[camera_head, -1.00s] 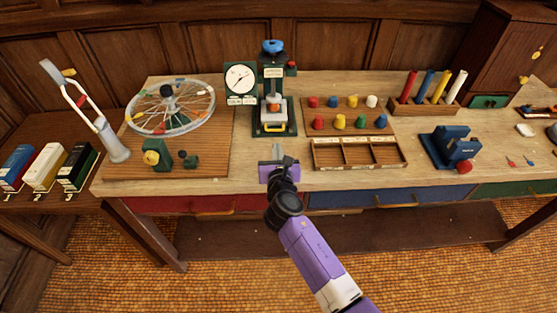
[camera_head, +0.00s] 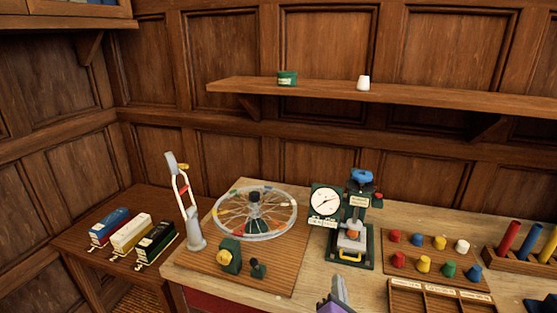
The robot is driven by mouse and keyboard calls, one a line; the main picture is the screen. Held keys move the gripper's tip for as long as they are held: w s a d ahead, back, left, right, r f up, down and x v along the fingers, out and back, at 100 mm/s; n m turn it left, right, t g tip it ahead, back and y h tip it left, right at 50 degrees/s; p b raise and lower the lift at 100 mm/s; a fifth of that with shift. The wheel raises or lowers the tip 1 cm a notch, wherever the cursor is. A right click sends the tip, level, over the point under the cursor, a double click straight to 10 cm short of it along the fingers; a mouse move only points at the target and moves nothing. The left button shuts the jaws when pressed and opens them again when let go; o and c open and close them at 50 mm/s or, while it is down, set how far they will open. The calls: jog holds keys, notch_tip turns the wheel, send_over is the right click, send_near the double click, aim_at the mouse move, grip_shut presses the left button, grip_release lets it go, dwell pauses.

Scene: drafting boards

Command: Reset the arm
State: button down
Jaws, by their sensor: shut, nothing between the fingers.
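My gripper (camera_head: 337,295) shows only in part at the bottom edge of the head view, in front of the bench. Its grey tip and a bit of purple body are visible, and the rest of the arm is out of frame. It is shut and holds nothing. It appears in front of the green press (camera_head: 355,230) with the yellow handle, and left of the divided wooden tray (camera_head: 432,291). I cannot tell how high it is above the bench top.
On the bench (camera_head: 300,300) stand a spoked wheel (camera_head: 254,213), a dial gauge (camera_head: 325,202), coloured pegs (camera_head: 424,263) and coloured tubes (camera_head: 506,238). Left is a side table with several model wagons (camera_head: 131,234). A wall shelf (camera_head: 420,95) holds a green tin (camera_head: 287,78) and white cup (camera_head: 363,83).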

jog(key=s+d+r+m+y+b, duration=0.1)
jog(key=s+d+m, duration=0.1)
jog(key=s+m, duration=1.1)
jog(key=s+d+r+m+g+y+b, duration=0.1)
jog(key=s+m, duration=1.2)
jog(key=s, duration=2.1)
jog(key=shift+s+d+r+m+b, duration=0.3)
jog(key=shift+d+r+b, duration=0.1)
jog(key=shift+d+b, duration=0.25)
